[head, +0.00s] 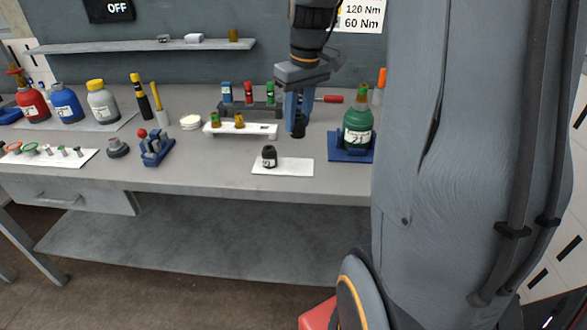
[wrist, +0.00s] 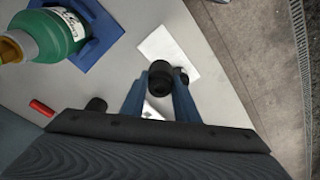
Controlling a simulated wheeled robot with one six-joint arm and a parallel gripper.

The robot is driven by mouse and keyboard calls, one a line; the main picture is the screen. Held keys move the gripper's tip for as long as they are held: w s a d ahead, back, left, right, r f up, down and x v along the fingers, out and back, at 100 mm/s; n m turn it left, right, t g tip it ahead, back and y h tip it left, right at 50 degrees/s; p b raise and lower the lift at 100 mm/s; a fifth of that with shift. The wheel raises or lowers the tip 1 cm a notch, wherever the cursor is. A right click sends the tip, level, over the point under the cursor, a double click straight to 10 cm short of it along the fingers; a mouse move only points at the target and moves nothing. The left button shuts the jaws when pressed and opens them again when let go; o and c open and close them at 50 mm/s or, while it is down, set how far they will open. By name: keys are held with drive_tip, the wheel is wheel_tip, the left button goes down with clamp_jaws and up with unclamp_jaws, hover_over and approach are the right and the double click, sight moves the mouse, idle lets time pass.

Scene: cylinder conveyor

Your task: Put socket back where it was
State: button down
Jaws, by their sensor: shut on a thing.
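My gripper (head: 297,113) points down over the workbench with its blue fingers shut on a black socket (head: 298,131). In the wrist view the gripper (wrist: 158,92) has the round black socket (wrist: 160,74) between its fingertips. A white sheet (head: 296,168) lies on the bench in front of the gripper and to its left. Another dark socket-like piece (head: 269,157) with a pale label stands on the sheet. In the wrist view that piece (wrist: 183,76) is partly hidden behind the held socket, and the sheet (wrist: 166,46) is beyond it. Whether the held socket touches the bench is unclear.
A green bottle (head: 357,129) stands in a blue tray (head: 350,155) to the right. A white rack (head: 262,131) with small brass-coloured parts is left of the gripper. Behind it is a dark holder (head: 240,110) with coloured items. A red handle (head: 333,99) lies close behind.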

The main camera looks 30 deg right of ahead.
drive_tip(key=shift+d+f+m+b, duration=0.15)
drive_tip(key=shift+m+b, duration=0.25)
drive_tip(key=shift+b, duration=0.55)
wheel_tip(320, 180, down, 10)
drive_tip(key=shift+r+p, duration=0.15)
drive_tip(key=shift+p, duration=0.6)
drive_tip(key=c, duration=1.4)
unclamp_jaws()
drive_tip(key=shift+o, duration=0.2)
